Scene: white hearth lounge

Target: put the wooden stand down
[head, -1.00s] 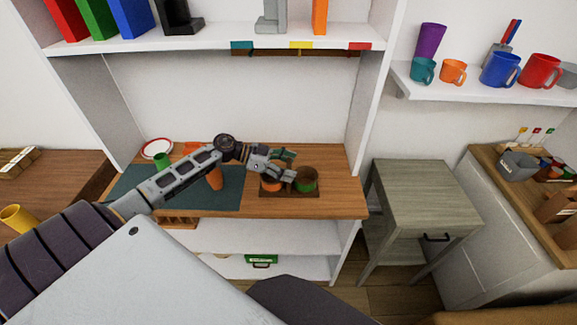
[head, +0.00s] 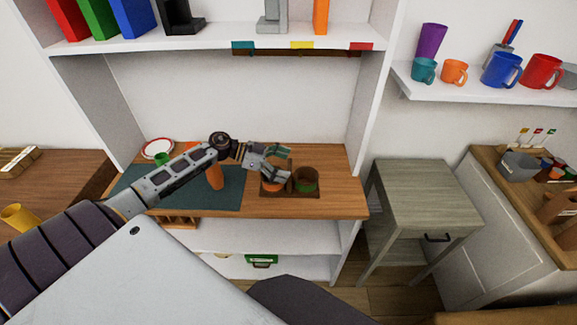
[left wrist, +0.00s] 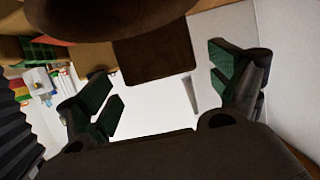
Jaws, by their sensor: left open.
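The wooden stand (head: 290,188) is a dark brown piece resting on the wooden counter, near its right end. My left gripper (head: 283,165) is open, just above and left of the stand, partly hiding the orange pot. In the left wrist view its two green-padded fingers (left wrist: 165,90) are spread apart with nothing between the tips. A dark brown panel (left wrist: 155,65), probably part of the stand, shows beyond them. My right gripper is not in view.
A white plate (head: 157,147) is at the back left. A shelf (head: 210,42) hangs above. A grey side table (head: 425,190) with a clear top stands to the right.

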